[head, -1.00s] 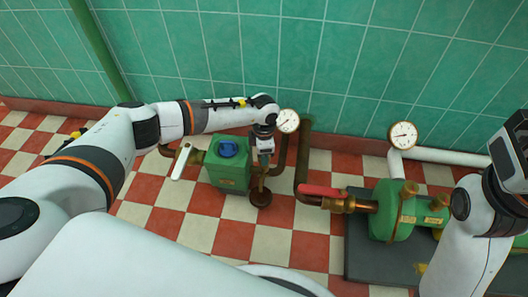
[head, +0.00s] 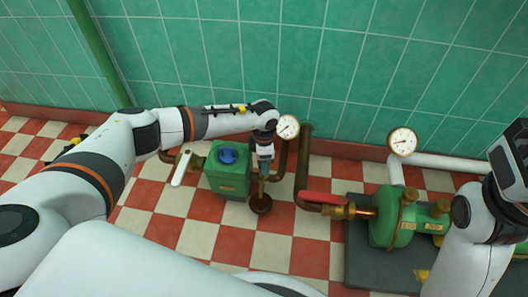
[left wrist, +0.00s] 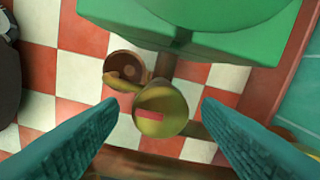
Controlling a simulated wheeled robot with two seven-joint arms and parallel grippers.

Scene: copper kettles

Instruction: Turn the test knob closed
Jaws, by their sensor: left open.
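In the left wrist view, a round brass knob (left wrist: 160,108) with a red bar mark on its face lies between my open fingers, with a visible gap on each side. I take it to be the test knob. My left gripper (left wrist: 160,104) points down over it, its teal ribbed fingers empty. In the head view, my left gripper (head: 263,176) is just right of the green box (head: 228,180) with a blue knob (head: 228,155) on top. The brass knob is not clearly visible there. My right arm shows at the right edge, but its fingers do not.
A dial gauge (head: 287,127) and brown pipes stand close behind and right of my left gripper. A white lever (head: 181,168) is left of the green box. A red lever (head: 323,198), green pump (head: 385,215) and second gauge (head: 402,141) are further right. The tiled floor in front is clear.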

